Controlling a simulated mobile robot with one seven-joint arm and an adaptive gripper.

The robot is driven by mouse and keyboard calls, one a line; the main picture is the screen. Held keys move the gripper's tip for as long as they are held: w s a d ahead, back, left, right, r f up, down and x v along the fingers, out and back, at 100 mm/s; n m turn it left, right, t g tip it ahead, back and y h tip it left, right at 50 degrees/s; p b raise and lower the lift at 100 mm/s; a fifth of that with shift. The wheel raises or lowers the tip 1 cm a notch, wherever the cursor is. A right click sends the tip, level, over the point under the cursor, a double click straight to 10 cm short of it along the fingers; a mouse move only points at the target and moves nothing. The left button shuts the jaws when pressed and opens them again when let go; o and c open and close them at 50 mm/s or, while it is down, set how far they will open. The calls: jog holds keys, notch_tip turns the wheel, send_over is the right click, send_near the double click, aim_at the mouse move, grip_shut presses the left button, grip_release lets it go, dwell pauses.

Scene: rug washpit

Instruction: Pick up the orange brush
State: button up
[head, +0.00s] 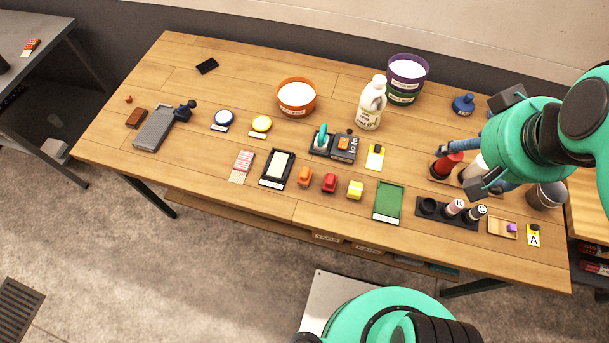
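A small orange block-shaped piece (305,176), which looks like the orange brush, lies near the front middle of the wooden table (240,195). A similar red piece (329,182) and a yellow piece (355,190) lie to its right in a row. Bristles are too small to make out. Another small orange item (343,143) sits on a dark tray behind them. My gripper (478,147) is at the right, over the table's right part, well apart from the orange piece. Its two dark fingertips are wide apart, with nothing visibly held. It hides part of the bottles behind it.
An orange tub (297,97), a white jug (372,103) and stacked purple and green tubs (407,72) stand at the back. A black-framed pad (277,168) lies just left of the orange piece, and a green tray (388,202) lies farther right.

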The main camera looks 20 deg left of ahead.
jog(key=w+a+f+n+g, duration=0.2)
jog(key=w+a+f+n, duration=0.3)
jog(key=w+a, duration=0.25)
jog(key=n+g+p, duration=0.2)
jog(key=n+g, duration=0.1)
jog(key=n, duration=0.8)
send_over(305, 171)
notch_tip(305, 171, down, 23)
jog(key=shift+f, duration=0.15)
jog(key=shift+f+b, duration=0.65)
jog(key=shift+f, duration=3.55)
